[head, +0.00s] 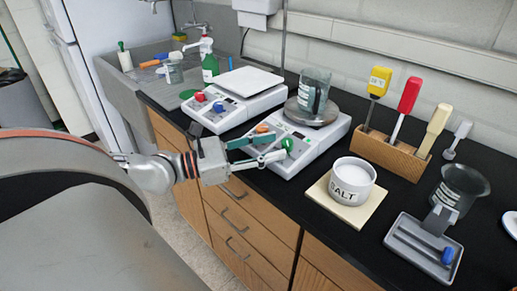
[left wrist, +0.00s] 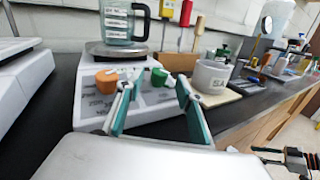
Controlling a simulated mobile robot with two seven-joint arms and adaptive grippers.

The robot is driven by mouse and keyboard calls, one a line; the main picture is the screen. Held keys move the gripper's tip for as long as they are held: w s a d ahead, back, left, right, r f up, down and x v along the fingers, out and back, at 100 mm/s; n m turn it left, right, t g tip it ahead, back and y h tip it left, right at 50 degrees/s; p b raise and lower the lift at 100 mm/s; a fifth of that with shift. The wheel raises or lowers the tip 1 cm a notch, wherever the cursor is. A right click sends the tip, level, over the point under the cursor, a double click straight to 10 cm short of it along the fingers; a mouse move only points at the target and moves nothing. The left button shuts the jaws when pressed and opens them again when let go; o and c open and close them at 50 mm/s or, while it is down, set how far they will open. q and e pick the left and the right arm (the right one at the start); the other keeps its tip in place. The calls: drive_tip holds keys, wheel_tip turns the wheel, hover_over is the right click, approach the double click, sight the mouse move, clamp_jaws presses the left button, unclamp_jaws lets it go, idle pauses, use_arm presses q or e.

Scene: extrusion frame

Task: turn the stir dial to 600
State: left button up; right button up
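A white hotplate stirrer (head: 318,142) stands on the black bench with a glass beaker (head: 314,90) on its round plate. Its front panel bears an orange dial (head: 262,128) and a green dial (head: 287,144). I cannot read which is the stir dial or the numbers. My left gripper (head: 264,150) is open and empty at the panel's front. In the left wrist view its teal fingers (left wrist: 157,108) are spread, with the green dial (left wrist: 159,77) ahead between them and the orange dial (left wrist: 106,79) just left. Part of what looks like my right gripper (left wrist: 272,155) shows at lower right, unclear.
A white balance (head: 238,98) with red and blue knobs stands left of the stirrer. A salt jar (head: 351,181) on a pale tile, a wooden tool rack (head: 388,154), a dark beaker (head: 460,187) and a grey tray (head: 424,250) stand to the right.

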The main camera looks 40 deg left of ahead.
use_arm(q)
drive_tip(key=shift+v, duration=1.25)
drive_tip(key=shift+r, duration=0.1)
